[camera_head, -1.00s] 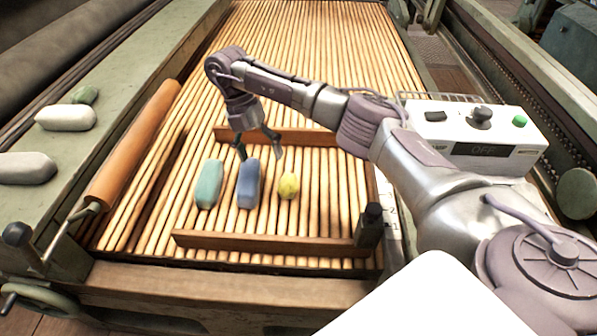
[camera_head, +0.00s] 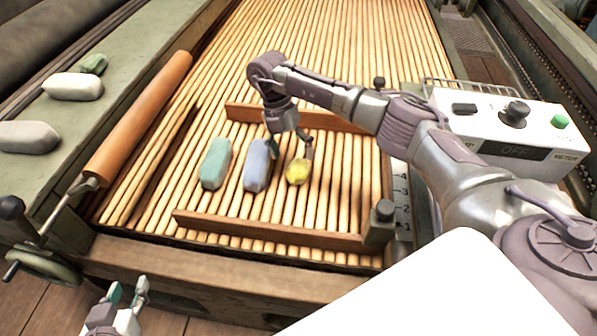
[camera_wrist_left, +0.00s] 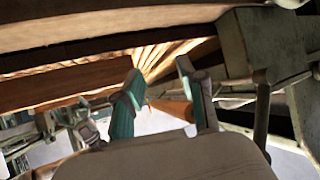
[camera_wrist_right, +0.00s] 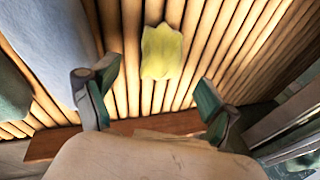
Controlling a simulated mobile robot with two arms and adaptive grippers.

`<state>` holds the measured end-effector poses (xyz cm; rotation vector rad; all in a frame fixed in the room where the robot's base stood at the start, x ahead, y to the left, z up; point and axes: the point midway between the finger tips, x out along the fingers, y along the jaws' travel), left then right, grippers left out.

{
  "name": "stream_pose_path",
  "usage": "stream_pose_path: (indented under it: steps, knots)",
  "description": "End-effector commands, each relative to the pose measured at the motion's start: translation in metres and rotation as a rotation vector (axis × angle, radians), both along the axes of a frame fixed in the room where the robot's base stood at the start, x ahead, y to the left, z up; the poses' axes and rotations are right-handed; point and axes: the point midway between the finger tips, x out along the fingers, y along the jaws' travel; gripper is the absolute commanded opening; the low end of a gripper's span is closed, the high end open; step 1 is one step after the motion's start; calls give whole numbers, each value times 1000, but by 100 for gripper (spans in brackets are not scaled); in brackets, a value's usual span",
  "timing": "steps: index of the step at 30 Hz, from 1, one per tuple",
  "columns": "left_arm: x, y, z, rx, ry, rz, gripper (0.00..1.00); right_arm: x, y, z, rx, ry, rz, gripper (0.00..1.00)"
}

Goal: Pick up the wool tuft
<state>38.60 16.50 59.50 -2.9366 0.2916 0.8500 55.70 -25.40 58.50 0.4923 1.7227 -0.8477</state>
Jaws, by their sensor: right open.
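The yellow wool tuft (camera_head: 298,172) lies on the wooden slats at the right end of a row, beside a blue-grey roll (camera_head: 257,166) and a teal roll (camera_head: 216,164). In the right wrist view the tuft (camera_wrist_right: 161,52) shows between and beyond the fingertips. My right gripper (camera_head: 289,147) is open and empty above and just behind the tuft, apart from it. My left gripper (camera_head: 129,290) is at the bottom left, below the front beam of the machine. Its fingers stand apart in the left wrist view (camera_wrist_left: 160,88), with nothing between them.
Wooden bars border the slats at the back (camera_head: 240,113) and front (camera_head: 270,231). A control box (camera_head: 515,125) stands at the right. An orange roller (camera_head: 140,117) lies along the left side. White rolls (camera_head: 73,87) rest on the left ledge.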

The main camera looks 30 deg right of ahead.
Motion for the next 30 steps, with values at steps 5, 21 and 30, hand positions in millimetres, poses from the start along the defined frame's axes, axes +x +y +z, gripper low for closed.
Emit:
stream_pose_path:
  steps: [5,21,30]
  knots:
    - [17,-8,20,-36,-153,-11,40,-4,-3,-22,1,3,-1,85]
    - [33,-17,57,-86,-362,-24,40,-12,-6,-47,1,-1,0,85]
    - [33,-17,57,-86,-361,-24,40,-12,-6,-46,1,-1,0,39]
